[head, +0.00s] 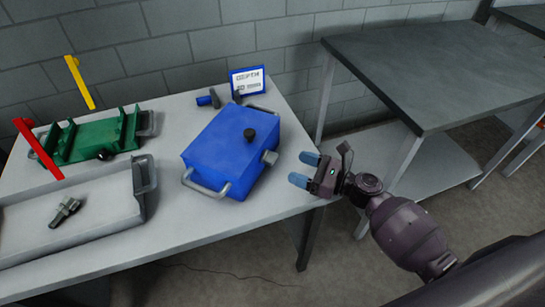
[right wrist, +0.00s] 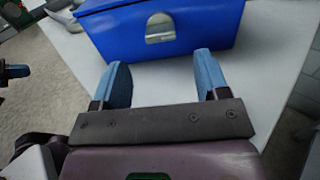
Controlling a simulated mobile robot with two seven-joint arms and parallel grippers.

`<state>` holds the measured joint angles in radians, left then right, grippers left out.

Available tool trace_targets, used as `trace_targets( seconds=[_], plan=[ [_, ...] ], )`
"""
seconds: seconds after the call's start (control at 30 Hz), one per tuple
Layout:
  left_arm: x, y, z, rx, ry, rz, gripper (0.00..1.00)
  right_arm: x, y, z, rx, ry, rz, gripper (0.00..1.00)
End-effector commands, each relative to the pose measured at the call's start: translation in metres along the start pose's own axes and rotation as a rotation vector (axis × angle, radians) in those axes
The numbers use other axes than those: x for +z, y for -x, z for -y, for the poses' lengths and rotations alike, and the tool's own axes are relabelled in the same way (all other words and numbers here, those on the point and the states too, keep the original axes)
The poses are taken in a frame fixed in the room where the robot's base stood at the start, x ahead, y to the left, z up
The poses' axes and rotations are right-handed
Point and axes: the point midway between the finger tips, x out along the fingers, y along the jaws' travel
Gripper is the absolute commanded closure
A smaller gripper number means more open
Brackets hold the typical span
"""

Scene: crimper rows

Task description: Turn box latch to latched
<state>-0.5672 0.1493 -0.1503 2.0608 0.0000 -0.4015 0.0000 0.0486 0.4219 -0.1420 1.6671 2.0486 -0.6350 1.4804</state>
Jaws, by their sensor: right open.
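The blue box (head: 228,150) stands on the grey table, with a black knob on its lid and grey bar handles at its ends. Its grey latch (head: 270,158) sits on the side that faces my right arm. The latch also shows in the right wrist view (right wrist: 160,28) as a grey plate near the box's upper edge. My right gripper (head: 304,170) is open and empty at the table's right edge, its blue fingertips pointing at the latch side, apart from the box. In the right wrist view the latch lies ahead, between the fingers (right wrist: 160,78).
A green tray (head: 85,142) and a grey tray (head: 75,238) with a dark fitting stand at the left. Red and yellow bars rise there. A small sign (head: 248,79) and a blue-black tool (head: 208,100) lie behind the box. A dark bench (head: 440,70) stands at the right.

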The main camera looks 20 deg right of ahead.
Motion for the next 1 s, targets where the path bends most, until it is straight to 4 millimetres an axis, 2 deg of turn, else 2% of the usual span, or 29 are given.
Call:
trace_targets(
  seconds=[0.03,0.3,0.5,0.93,1.0],
  plan=[
    [0.0,0.0,0.0,0.0,0.0,0.0,1.0,0.001,-0.01,0.0,0.002,0.001,0.002,0.32],
    [0.004,-0.001,0.0,0.0,0.0,0.007,1.0,0.0,-0.055,-0.001,0.002,0.002,0.001,0.32],
    [0.005,-0.001,0.0,-0.001,0.0,0.008,1.0,0.0,-0.076,-0.001,0.002,0.003,0.0,0.32],
    [0.002,0.001,-0.001,-0.001,0.005,0.003,1.0,0.0,-0.083,-0.001,0.0,0.003,-0.001,0.32],
    [0.002,0.001,-0.001,-0.001,0.005,0.003,1.0,0.0,-0.083,-0.001,0.0,0.003,-0.001,0.43]
  ],
)
